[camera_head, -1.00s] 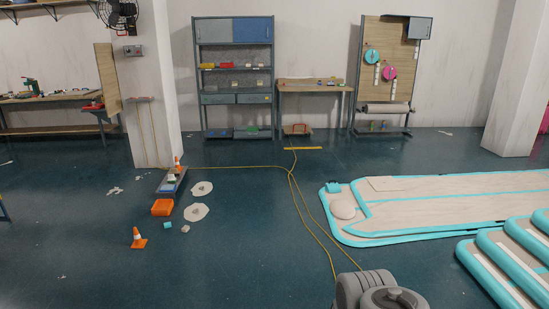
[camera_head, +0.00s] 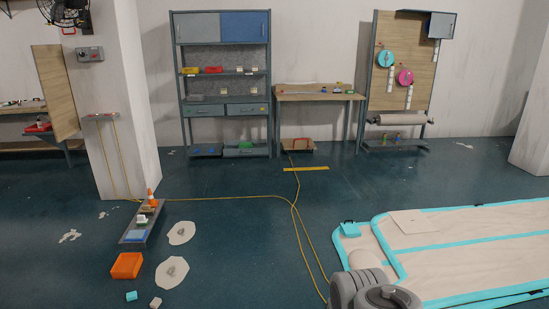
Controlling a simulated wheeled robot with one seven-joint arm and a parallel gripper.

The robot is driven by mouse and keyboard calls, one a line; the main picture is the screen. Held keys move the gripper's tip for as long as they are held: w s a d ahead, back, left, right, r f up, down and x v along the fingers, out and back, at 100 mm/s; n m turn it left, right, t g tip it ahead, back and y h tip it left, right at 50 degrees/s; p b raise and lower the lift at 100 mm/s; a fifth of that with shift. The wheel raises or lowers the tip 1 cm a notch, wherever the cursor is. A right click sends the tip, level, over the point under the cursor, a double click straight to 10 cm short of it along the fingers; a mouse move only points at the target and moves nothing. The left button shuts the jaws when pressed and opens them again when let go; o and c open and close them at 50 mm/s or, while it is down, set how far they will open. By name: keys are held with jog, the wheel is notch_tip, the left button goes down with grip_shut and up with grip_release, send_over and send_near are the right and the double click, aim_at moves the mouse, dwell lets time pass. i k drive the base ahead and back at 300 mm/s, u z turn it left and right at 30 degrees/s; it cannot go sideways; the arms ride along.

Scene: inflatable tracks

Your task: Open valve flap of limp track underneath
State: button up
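A flat beige track with turquoise edges (camera_head: 470,226) lies on the floor at the right, cut off by the picture's right edge. It appears to lie on another turquoise-edged layer (camera_head: 352,245), which shows along the left end. No valve flap can be made out on either. A rounded beige thing (camera_head: 366,260) and a small turquoise block (camera_head: 350,230) are at the left end. A grey rounded part, probably of my own arm, shows at the bottom right of centre. My gripper is not in view.
A yellow cable (camera_head: 296,215) runs over the floor left of the track. An orange bin (camera_head: 126,265), a low tray of items (camera_head: 142,222) and pale floor patches (camera_head: 172,272) lie at left. A shelf (camera_head: 222,90), workbench (camera_head: 318,92) and pillar (camera_head: 115,100) stand behind.

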aim_at(351, 229)
jog(key=z, duration=0.05)
jog(key=i, duration=2.5)
jog(key=z, duration=0.25)
jog(key=i, duration=3.85)
jog(key=z, duration=0.1)
